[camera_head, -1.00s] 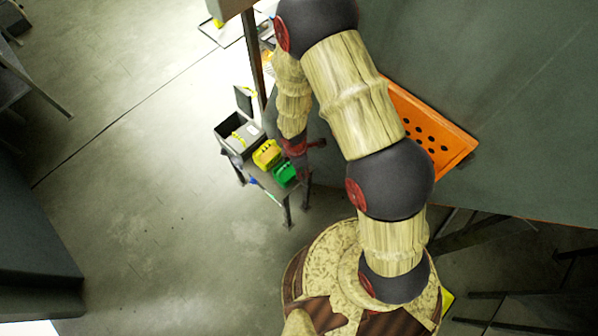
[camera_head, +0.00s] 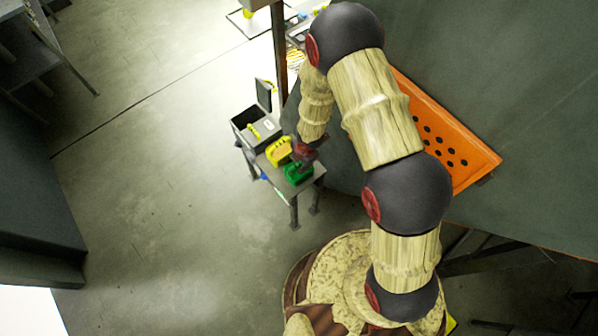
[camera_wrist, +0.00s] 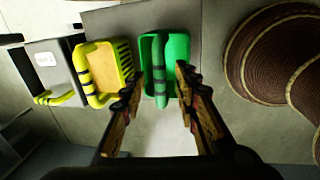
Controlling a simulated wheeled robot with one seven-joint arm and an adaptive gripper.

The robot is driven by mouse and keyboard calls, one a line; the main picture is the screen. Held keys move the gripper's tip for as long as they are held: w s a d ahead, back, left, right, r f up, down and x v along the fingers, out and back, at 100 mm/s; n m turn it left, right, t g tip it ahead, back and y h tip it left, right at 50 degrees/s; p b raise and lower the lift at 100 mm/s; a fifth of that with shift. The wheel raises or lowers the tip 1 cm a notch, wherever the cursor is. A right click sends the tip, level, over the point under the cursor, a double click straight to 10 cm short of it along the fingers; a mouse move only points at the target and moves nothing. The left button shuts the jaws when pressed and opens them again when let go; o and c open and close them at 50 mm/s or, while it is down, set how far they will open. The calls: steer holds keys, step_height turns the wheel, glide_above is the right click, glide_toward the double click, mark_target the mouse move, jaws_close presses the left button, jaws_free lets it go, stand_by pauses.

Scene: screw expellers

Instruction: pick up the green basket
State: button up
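The green basket (camera_head: 298,176) stands at the near end of a small grey table, partly covered by my gripper in the head view. In the wrist view the green basket (camera_wrist: 180,48) is upright, with its dark-banded green handle (camera_wrist: 159,62) toward me. My gripper (camera_wrist: 159,76) is open, with one fingertip on each side of the handle in that view. Nothing is held between the fingers. I cannot tell whether they touch the basket. In the head view my gripper (camera_head: 304,155) is right above the basket.
A yellow basket (camera_wrist: 104,70) stands close to the left of the green one. Beyond it is a grey open box (camera_head: 257,131) with a yellow handle. The small table (camera_head: 270,172) has a narrow top. An orange perforated panel (camera_head: 455,150) lies right of my arm.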

steer(key=shift+w+a+f, duration=0.1)
steer(key=shift+w+f, duration=0.1)
steer(key=shift+f, duration=0.85)
steer(key=shift+r, duration=0.1)
steer(key=shift+c, duration=0.4)
jaws_close()
